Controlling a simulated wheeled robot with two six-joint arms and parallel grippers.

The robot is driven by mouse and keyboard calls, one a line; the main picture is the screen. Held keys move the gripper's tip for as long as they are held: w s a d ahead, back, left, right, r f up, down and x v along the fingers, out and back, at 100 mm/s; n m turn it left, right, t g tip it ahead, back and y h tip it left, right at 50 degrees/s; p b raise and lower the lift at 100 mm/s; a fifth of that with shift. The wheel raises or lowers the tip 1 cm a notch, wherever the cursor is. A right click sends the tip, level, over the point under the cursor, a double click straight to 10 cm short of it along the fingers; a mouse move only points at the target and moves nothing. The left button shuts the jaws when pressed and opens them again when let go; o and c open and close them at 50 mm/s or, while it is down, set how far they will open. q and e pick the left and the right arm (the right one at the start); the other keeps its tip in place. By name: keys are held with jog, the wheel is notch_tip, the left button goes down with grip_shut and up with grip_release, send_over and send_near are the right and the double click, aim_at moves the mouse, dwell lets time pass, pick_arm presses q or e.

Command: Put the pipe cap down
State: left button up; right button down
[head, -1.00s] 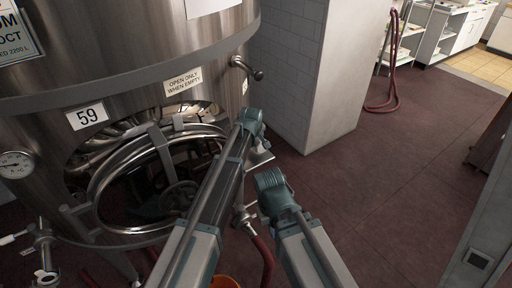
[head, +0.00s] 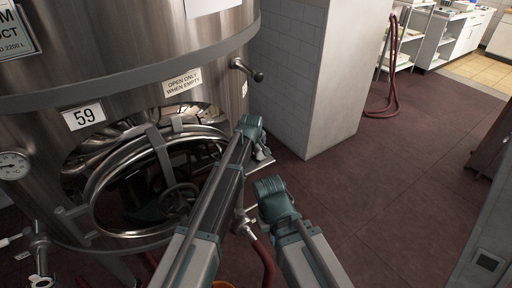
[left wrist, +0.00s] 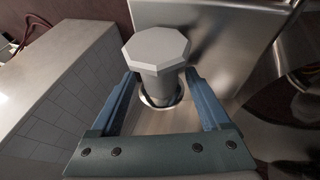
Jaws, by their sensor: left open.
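A pale grey pipe cap (left wrist: 158,54) with an eight-sided top and a round stem shows in the left wrist view. It stands upright over a flat metal surface (left wrist: 150,120), with a round ring-like edge around its lower end. My left gripper (left wrist: 160,76) is open, with one blue finger on each side of the cap. I cannot tell whether either finger touches it. In the head view, my left gripper (head: 262,152) is small and partly hidden behind my arm, beside the steel tank (head: 130,60). My right gripper is not in view; only part of that arm shows.
The tank has a round open hatch (head: 95,190), a valve handle (head: 247,69) and a gauge (head: 13,165). A red hose (head: 265,262) runs down between my arms. A tiled pillar (head: 330,90) stands close to the right of the tank. Open dark red floor (head: 400,180) lies farther right.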

pick_arm(q)
jog(key=shift+r, duration=0.1)
jog(key=shift+r, duration=0.15)
jog(key=d+p+v, duration=0.1)
jog(key=p+v, duration=0.9)
jog(key=v, duration=0.1)
jog(key=shift+s+a+r, duration=0.25)
jog(key=shift+a+r, duration=0.1)
jog(key=shift+a, duration=0.15)
